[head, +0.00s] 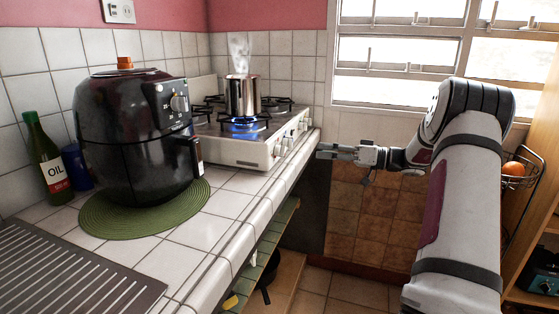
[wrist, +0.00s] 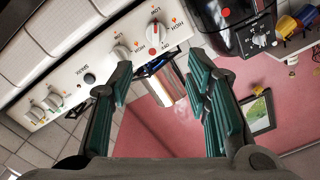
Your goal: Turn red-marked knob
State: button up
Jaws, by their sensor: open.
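The stove (head: 240,151) stands at the far end of the counter with a row of knobs along its front panel. In the wrist view the red-marked knob (wrist: 155,36) is a pale round knob with a red line, just past my fingertips and roughly between them. My gripper (wrist: 159,68) is open with nothing between its teal finger pads, and looks apart from the knob. In the head view my gripper (head: 323,151) is just right of the stove front. The knobs there are too small to tell apart.
A steel pot (head: 242,97) steams over a lit blue burner. A black air fryer (head: 130,140) sits on a green mat (head: 110,222) on the counter, near an oil bottle (head: 48,160). The counter edge runs below the stove. A fruit basket (head: 520,180) hangs at right.

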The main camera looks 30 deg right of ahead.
aim_at(280, 151)
jog(key=x, duration=1.3)
jog(key=shift+w+d+b, duration=0.25)
jog(key=shift+d+b, duration=0.05)
jog(key=shift+b, duration=0.1)
jog(key=c, duration=1)
